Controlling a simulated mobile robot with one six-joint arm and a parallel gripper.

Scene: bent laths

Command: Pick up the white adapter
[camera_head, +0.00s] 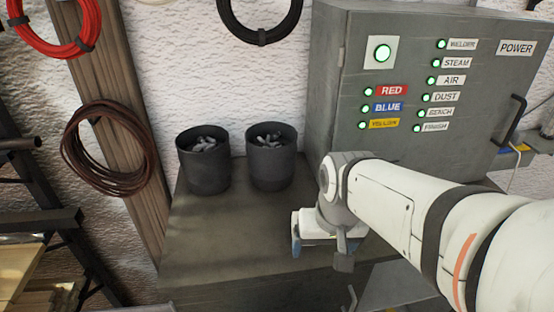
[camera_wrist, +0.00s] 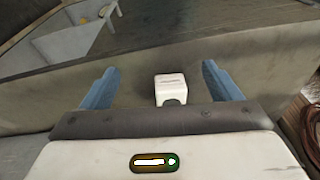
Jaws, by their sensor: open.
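The white adapter (camera_wrist: 171,88) is a small white block with a slot-like mark on its face, in the middle of the wrist view. My gripper (camera_wrist: 160,68) is open, with one blue finger on each side of the adapter in that view. Clear gaps show between the adapter and both fingers, a little wider on the left. The lower end of the adapter is partly hidden by the dark gripper edge. In the head view my gripper (camera_head: 297,244) is low over the front of the grey bench (camera_head: 225,245); I cannot make out the adapter there.
Two dark cups (camera_head: 204,162) (camera_head: 272,157) with small grey pieces stand at the back of the bench. A grey control cabinet (camera_head: 340,110) with green lights stands behind my arm. A brown cable coil (camera_head: 105,150) hangs on the left post. The bench's left front is clear.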

